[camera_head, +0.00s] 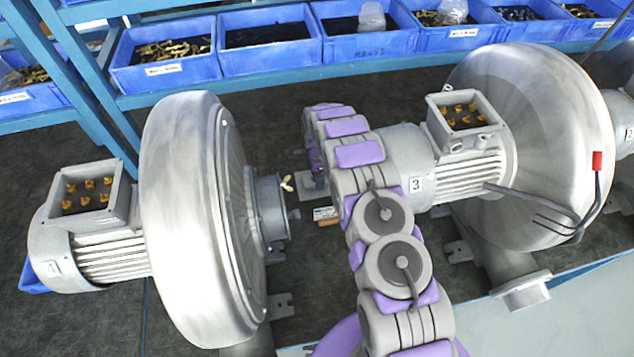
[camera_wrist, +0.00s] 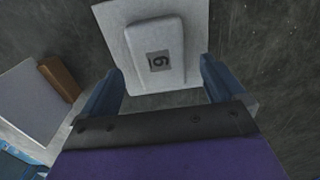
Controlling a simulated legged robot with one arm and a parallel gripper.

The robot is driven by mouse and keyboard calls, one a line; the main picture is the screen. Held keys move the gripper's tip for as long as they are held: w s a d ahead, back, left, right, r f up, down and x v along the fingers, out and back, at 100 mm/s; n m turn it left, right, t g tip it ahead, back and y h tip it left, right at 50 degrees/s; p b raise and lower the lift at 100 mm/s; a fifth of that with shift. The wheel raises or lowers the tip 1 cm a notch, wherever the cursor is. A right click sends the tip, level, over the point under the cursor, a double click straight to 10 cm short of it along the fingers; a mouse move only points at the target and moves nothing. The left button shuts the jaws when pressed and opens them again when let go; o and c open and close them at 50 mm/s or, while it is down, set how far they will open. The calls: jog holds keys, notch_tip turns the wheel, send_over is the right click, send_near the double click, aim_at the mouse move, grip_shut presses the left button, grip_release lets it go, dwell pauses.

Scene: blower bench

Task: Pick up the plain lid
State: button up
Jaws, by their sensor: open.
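My gripper (camera_wrist: 161,66) is open, with one blue finger on each side of the raised middle. The fingers look apart from the raised middle; whether they touch the flange I cannot tell. A second flat grey plate (camera_wrist: 35,100), with no mark visible, lies at the left beside a brown block (camera_wrist: 58,78). I cannot tell which one is the plain lid. In the head view, my arm hides most of my gripper.
A blower marked 1 (camera_head: 185,210) stands at the left and a blower marked 3 (camera_head: 530,140) at the right, close to my arm. Blue bins (camera_head: 165,75) line the back.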

jog(key=shift+a+f, duration=0.3)
jog(key=shift+f, duration=0.45)
jog(key=shift+a+f, duration=0.35)
jog(key=shift+a, duration=0.05)
jog(key=shift+d+r, duration=0.15)
jog(key=shift+d, duration=0.55)
jog(key=c, duration=0.5)
jog(key=shift+a, duration=0.5)
jog(key=c, duration=0.7)
jog(key=shift+d, duration=0.1)
jog(key=shift+c, duration=0.2)
